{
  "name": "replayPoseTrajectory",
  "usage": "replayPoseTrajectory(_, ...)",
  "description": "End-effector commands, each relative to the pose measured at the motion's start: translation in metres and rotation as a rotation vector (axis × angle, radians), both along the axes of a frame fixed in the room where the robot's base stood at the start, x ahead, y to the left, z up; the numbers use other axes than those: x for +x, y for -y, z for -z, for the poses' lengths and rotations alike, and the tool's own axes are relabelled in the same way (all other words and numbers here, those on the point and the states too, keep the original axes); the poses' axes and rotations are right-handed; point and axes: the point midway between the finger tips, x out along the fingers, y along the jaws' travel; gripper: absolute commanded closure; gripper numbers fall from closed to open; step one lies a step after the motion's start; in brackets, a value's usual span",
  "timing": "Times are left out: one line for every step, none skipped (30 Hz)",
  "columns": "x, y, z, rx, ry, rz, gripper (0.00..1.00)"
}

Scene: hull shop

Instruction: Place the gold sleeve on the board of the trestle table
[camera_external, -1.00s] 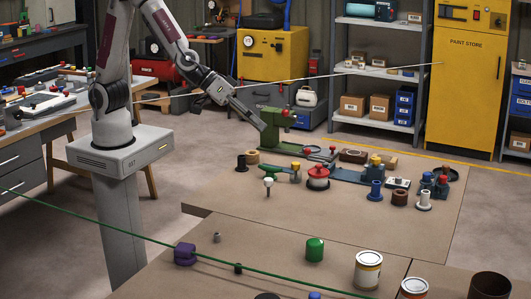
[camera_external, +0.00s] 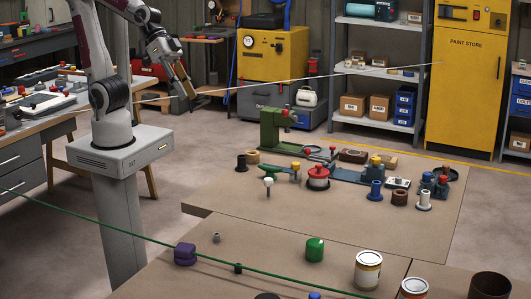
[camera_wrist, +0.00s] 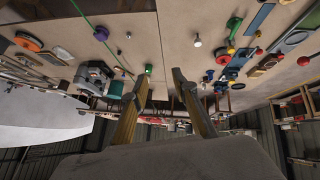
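A short gold-tan sleeve (camera_external: 252,157) stands near the far left corner of the brown middle table, beside a black sleeve (camera_external: 241,163); I take it to be the gold sleeve. My gripper (camera_external: 189,96) is in the air to the left of it, well above the floor and pointing down. In the wrist view my gripper (camera_wrist: 160,88) has its two fingers apart with nothing seen between them. The trestle table (camera_external: 60,115) with wooden legs stands at the left, behind my base. A pale board (camera_external: 45,104) with red knobs lies on it; whether this is the task's board is unclear.
A green press (camera_external: 275,130), red-topped spool (camera_external: 317,177) and blue sleeve (camera_external: 375,190) stand on the middle table. A green line (camera_external: 120,226) crosses the foreground and a thin pale line (camera_external: 290,81) crosses behind.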

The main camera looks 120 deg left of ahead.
Motion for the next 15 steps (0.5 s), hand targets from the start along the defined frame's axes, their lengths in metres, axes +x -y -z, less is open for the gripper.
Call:
replayPoseTrajectory(-0.013,-0.002,-0.002,0.016,-0.009,0.014,0.72)
replayPoseTrajectory(-0.021,-0.003,-0.003,0.028,-0.016,0.022,0.72)
replayPoseTrajectory(-0.031,-0.005,-0.003,0.044,-0.029,0.034,0.72)
replayPoseTrajectory(-0.039,-0.006,-0.002,0.055,-0.037,0.041,0.72)
replayPoseTrajectory(-0.047,-0.008,-0.002,0.068,-0.047,0.048,0.72)
replayPoseTrajectory(-0.057,-0.011,-0.002,0.084,-0.058,0.055,0.72)
replayPoseTrajectory(-0.065,-0.013,-0.002,0.096,-0.068,0.06,0.72)
replayPoseTrajectory(-0.072,-0.015,-0.002,0.109,-0.076,0.064,0.72)
replayPoseTrajectory(-0.082,-0.018,-0.001,0.125,-0.089,0.07,0.72)
replayPoseTrajectory(-0.089,-0.021,0.0,0.138,-0.099,0.073,0.72)
replayPoseTrajectory(-0.096,-0.023,0.001,0.149,-0.107,0.075,0.72)
replayPoseTrajectory(-0.104,-0.027,0.001,0.164,-0.118,0.077,0.72)
replayPoseTrajectory(-0.109,-0.029,0.002,0.174,-0.123,0.078,0.72)
replayPoseTrajectory(-0.115,-0.031,0.002,0.184,-0.132,0.08,0.72)
replayPoseTrajectory(-0.12,-0.034,0.003,0.195,-0.139,0.08,0.72)
